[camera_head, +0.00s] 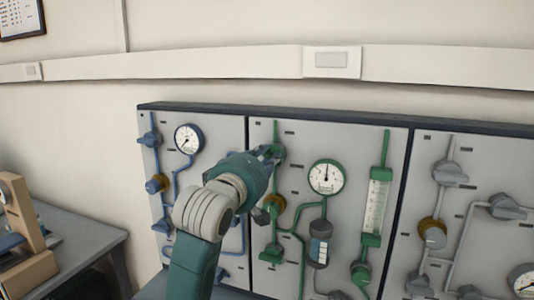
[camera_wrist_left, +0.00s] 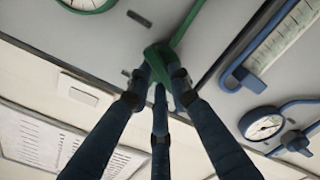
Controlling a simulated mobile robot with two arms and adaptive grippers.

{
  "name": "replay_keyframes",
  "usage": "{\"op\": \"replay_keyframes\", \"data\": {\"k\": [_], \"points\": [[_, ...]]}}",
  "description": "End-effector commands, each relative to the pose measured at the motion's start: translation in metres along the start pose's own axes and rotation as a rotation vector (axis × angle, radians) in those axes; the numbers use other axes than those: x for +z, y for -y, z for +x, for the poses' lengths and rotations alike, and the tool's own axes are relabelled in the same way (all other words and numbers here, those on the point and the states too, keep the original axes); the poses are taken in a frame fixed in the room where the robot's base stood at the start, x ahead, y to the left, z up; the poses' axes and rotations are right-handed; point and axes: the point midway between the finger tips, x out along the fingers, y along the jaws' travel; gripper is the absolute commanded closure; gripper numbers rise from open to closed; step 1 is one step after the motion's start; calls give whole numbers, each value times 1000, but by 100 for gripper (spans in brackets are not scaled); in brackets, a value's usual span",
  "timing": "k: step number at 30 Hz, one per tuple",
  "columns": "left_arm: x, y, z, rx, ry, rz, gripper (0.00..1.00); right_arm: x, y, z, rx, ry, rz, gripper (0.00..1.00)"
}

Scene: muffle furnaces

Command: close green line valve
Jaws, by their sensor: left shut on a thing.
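The green line runs up the middle panel (camera_head: 290,176) with a round gauge (camera_head: 326,177). Its top green valve handle (camera_head: 277,152) shows just past my left gripper (camera_head: 268,154). In the left wrist view the green valve handle (camera_wrist_left: 157,60) sits between the dark fingers of my left gripper (camera_wrist_left: 162,78). The fingers are shut on the handle, and a green pipe (camera_wrist_left: 184,24) leads away from it. My left wrist covers part of the panel's left edge in the head view. My right gripper is not in view.
A blue-line panel (camera_head: 180,180) with its gauge (camera_head: 188,138) and knobs is on the left. A grey-line panel (camera_head: 475,185) with protruding valves is on the right. A grey table (camera_head: 82,240) stands at left.

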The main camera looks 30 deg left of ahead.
Motion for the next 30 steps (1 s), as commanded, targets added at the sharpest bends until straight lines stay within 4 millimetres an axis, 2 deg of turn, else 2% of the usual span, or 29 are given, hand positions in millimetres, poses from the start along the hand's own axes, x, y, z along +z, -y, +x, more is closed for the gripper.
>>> {"op": "replay_keyframes", "data": {"k": [3, 15, 30], "points": [[1, -2, 1, -3, 7, -117, 100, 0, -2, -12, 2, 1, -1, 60], [-1, 0, 0, -2, 4, -399, 100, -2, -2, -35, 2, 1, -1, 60], [-1, 1, 0, 1, 2, -507, 100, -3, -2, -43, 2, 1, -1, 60]]}}
